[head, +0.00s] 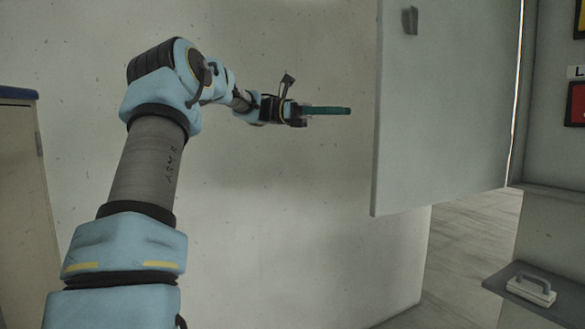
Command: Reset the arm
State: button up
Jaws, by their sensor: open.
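My arm rises from the lower left of the head view and bends over to the right at its top. My gripper (328,110), with teal fingers, is at the end of it, held level and pointing right. It is open, and nothing shows between its fingers. In the picture the fingertips end a little left of the edge of a grey door panel (445,110). They look apart from it, but the depth between them is hard to tell.
A plain pale wall (290,220) stands behind the arm. A beige cabinet (22,190) with a blue top is at the left edge. At the lower right, a dark shelf (500,282) holds a white-and-grey handled block (531,291). Floor (465,240) shows below the panel.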

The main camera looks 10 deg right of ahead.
notch_tip(320, 180, down, 11)
jog(key=s+d+t+y, duration=0.1)
jog(key=s+t+y, duration=0.1)
jog(key=t, duration=0.2)
jog(key=s+a+f+m+t+y+b, duration=0.1)
jog(key=s+a+f+t+y, duration=0.2)
jog(key=f, duration=0.5)
jog(key=s+a+f+m+t+y, duration=0.1)
jog(key=a+f+y, duration=0.2)
jog(key=a+f, duration=0.35)
jog(key=s+a+f+m+t+y, duration=0.2)
jog(key=s+a+f+m, duration=0.3)
jog(key=a, duration=0.4)
jog(key=s+a+f+m+t+y, duration=0.2)
jog(key=s+a+f+m+y, duration=0.2)
jog(key=a, duration=0.5)
notch_tip(320, 180, down, 3)
jog(key=shift+s+a+f+m+b, duration=0.15)
jog(key=shift+s+m+b, duration=0.25)
jog(key=shift+s, duration=0.65)
